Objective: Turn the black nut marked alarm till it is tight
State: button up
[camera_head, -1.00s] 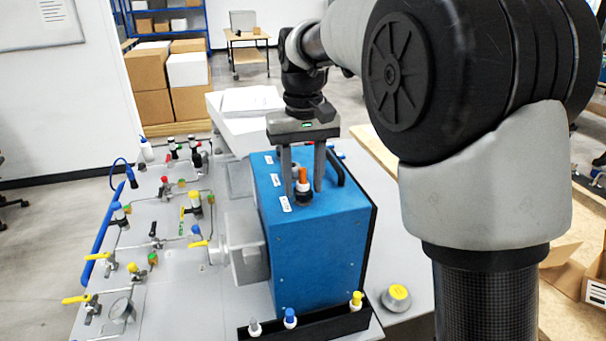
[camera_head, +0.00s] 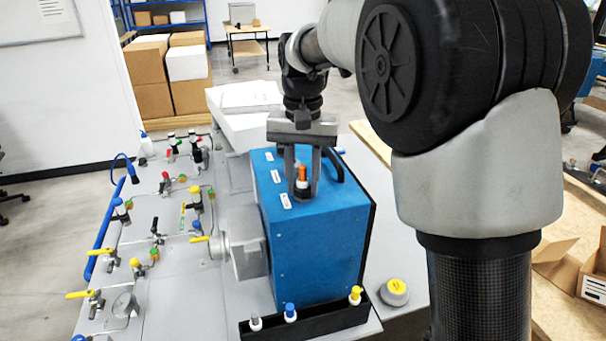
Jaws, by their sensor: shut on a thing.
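The blue analyser box (camera_head: 318,240) stands on the grey bench with white labels on its top. An orange-topped plug (camera_head: 302,174) stands upright on the box top, near the front label, with a dark nut (camera_head: 301,193) at its base. My gripper (camera_head: 302,190) points straight down over the box top, its two fingers on either side of this plug and nut. The fingers are shut on the black nut. The label text is too small to read, so I cannot tell which one says alarm.
A black tray (camera_head: 318,324) along the box's front holds grey, blue and yellow-topped plugs. A yellow-topped round knob (camera_head: 396,291) sits to its right. A panel of valves and pipes (camera_head: 165,235) lies left. A black handle (camera_head: 335,165) rises beside my gripper.

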jog(key=m, duration=0.1)
jog(key=m+p, duration=0.1)
jog(key=m, duration=0.1)
jog(key=shift+r+m, duration=0.2)
jog(key=shift+m, duration=0.1)
jog(key=m+p, duration=0.2)
jog(key=m, duration=0.3)
jog(key=m+p, duration=0.1)
jog(key=m, duration=0.3)
jog(key=shift+p, duration=0.4)
jog(key=m+p, duration=0.1)
jog(key=m, duration=0.2)
jog(key=shift+m+p, duration=0.35)
jog(key=shift+m, duration=0.05)
jog(key=m, duration=0.2)
jog(key=shift+f+m+p, duration=0.15)
jog(key=shift+m+p, duration=0.25)
jog(key=o, duration=1)
